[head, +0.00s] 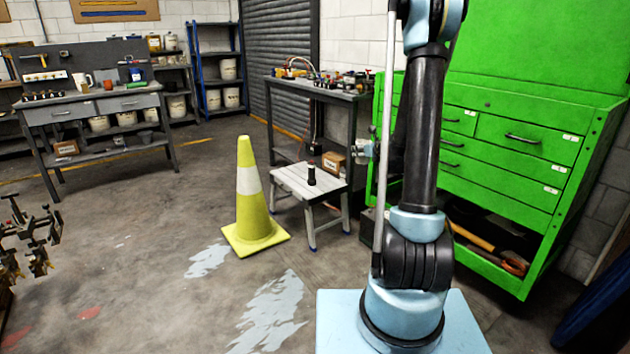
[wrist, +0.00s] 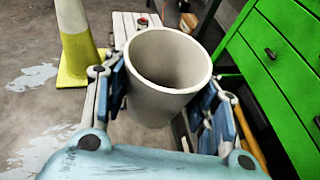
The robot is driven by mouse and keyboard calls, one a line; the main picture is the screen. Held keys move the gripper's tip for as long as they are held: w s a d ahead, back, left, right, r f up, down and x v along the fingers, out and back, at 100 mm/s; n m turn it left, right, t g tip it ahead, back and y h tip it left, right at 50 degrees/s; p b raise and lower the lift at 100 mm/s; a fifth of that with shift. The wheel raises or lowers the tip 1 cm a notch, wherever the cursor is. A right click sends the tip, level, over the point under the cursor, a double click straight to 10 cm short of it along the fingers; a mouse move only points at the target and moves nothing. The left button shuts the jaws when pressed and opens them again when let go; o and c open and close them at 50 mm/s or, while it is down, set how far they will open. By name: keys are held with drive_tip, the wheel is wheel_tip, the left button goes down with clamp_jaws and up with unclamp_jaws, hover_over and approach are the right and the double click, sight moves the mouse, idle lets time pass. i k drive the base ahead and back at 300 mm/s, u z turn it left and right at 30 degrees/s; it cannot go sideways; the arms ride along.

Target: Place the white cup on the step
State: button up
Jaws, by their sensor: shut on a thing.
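The white cup (wrist: 165,85) is upright, mouth up, between the two fingers of my gripper (wrist: 165,95) in the wrist view. My gripper is shut on its sides. The step (head: 292,178) is a low stool with a pale slatted top, left of my arm. Part of its top also shows beyond the cup in the wrist view (wrist: 122,28). My gripper appears to the right of the step.
A small dark bottle-like object (head: 311,176) stands on the step. A yellow cone (head: 250,205) stands close to the step's left. A grey bench (head: 318,88) is behind it, and a green tool cabinet (head: 520,145) stands to the right. Open floor lies in front.

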sight(294, 173)
drive_tip(key=u, duration=0.05)
drive_tip(key=i, duration=1.6)
drive_tip(key=u, duration=0.05)
